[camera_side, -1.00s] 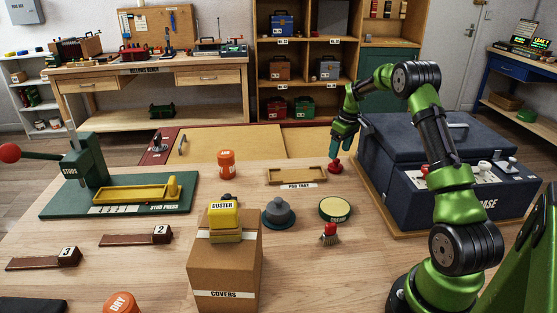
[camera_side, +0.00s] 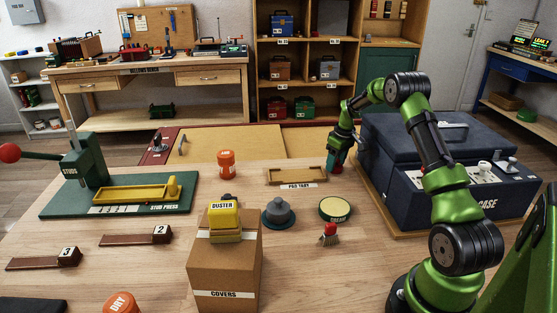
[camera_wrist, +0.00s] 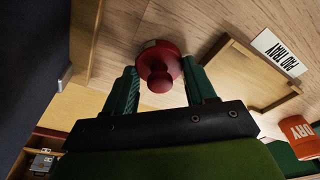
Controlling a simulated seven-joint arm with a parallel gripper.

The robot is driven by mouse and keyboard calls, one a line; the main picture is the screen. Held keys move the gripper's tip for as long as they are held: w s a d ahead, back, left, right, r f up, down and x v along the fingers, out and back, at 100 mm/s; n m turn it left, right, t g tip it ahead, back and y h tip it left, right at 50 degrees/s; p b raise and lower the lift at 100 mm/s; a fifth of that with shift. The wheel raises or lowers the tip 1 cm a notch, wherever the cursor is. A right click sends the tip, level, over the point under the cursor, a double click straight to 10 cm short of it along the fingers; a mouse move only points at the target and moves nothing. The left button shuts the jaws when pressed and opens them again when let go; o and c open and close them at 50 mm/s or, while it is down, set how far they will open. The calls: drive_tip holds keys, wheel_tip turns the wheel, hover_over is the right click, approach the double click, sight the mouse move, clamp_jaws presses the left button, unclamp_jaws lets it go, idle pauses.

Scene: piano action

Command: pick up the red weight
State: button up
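The red weight (camera_wrist: 159,62) is a round disc with a knob on top, standing on the wooden table. In the wrist view it sits between the two green fingers of my gripper (camera_wrist: 160,72), one finger on each side. The fingers are spread apart, with a gap to the knob on both sides. In the side view my gripper (camera_side: 336,161) is low over the weight's spot, and hides most of it.
The pad tray (camera_side: 297,176) lies just left of my gripper, and the large dark blue case (camera_side: 420,195) stands close on its right. A tin (camera_side: 335,208), a brush (camera_side: 329,235) and a grey-knobbed weight (camera_side: 278,212) are nearer the front.

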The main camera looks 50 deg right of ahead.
drive_tip(key=shift+r, duration=0.1)
drive_tip(key=c, duration=0.3)
